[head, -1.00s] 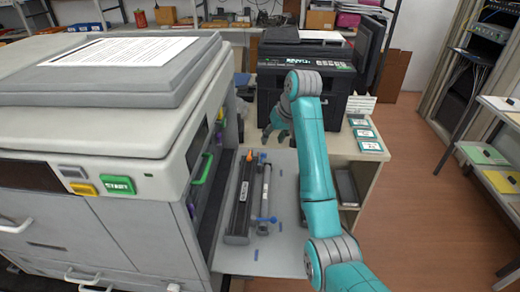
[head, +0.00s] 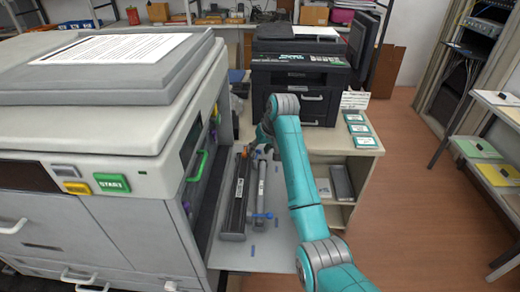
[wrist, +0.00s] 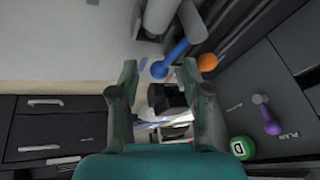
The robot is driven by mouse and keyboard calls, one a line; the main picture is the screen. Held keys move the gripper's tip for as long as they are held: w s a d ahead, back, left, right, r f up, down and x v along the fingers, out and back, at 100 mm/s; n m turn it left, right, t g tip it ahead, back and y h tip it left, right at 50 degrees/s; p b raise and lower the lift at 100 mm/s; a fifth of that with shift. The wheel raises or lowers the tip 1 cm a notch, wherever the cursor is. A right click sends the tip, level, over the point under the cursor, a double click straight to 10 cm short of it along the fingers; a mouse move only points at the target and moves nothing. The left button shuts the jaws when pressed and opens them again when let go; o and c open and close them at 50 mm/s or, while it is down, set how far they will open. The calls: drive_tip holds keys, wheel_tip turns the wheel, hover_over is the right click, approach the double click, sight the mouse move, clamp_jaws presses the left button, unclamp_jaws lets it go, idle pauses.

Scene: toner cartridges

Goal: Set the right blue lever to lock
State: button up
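In the head view a blue lever (head: 262,215) sits at the near end of the slim grey cartridge (head: 262,190), beside a dark cartridge (head: 237,200) on the grey open tray (head: 235,258). My gripper (head: 262,142) is over the far end of these cartridges and hides part of them. In the wrist view a blue lever (wrist: 175,56) with a ball tip joins a grey cylinder (wrist: 161,14). It lies just beyond my fingers (wrist: 168,82), which are open, apart and empty. I cannot tell whether both views show the same lever. An orange knob (wrist: 207,62) is right of it.
The big copier (head: 150,215) stands left, with a green handle (head: 198,165) in its open side. A black printer (head: 300,80) is on the table behind. The floor at right is free.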

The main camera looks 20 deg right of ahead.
clamp_jaws()
drive_tip(key=shift+s+d+m+h, duration=0.25)
drive_tip(key=shift+m+h, duration=0.05)
drive_tip(key=shift+m, duration=0.45)
drive_tip(key=shift+s+d+m+h, duration=0.2)
drive_tip(key=shift+s+m+h, duration=0.1)
drive_tip(key=shift+m, duration=0.45)
drive_tip(key=shift+o, duration=0.3)
unclamp_jaws()
drive_tip(key=shift+r, duration=0.1)
drive_tip(key=shift+v, duration=3.65)
drive_tip(key=shift+s, duration=0.15)
